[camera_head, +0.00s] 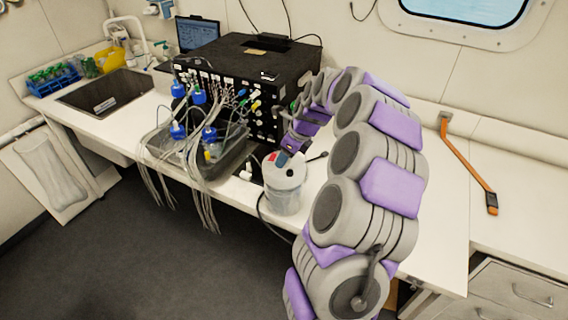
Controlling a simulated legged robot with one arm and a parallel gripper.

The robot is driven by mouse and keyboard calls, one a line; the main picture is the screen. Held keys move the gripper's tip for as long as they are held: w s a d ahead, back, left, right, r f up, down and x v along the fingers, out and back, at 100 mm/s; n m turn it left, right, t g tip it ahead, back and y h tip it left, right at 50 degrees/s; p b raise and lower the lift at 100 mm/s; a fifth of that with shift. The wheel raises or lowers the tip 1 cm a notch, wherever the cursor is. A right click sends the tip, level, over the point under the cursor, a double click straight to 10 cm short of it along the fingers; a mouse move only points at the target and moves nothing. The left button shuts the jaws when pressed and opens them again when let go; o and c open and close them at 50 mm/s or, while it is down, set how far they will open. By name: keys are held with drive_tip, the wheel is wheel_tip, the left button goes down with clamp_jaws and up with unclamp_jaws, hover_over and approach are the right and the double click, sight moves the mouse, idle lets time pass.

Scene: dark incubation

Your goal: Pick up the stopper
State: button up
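I cannot make out a stopper for certain. A small white piece (247,171) stands on the bench edge between the tray and a clear cylindrical container; it is too small to identify. The container (286,196) has a grey top with small red and blue marks. My arm reaches from the lower right up and back down towards this container. My gripper (289,150) is at the arm's far end, just above or behind the container's top. Its fingers are small and partly hidden, so I cannot tell whether it is open or holds something.
A black instrument box (240,62) stands behind the container. A grey tray (165,156) holds blue-capped bottles, with tubes hanging over the bench's front edge. A sink (105,92) and blue tube rack (52,80) are at left. An orange strap (468,165) lies at right.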

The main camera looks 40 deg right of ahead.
clamp_jaws()
idle(0.3)
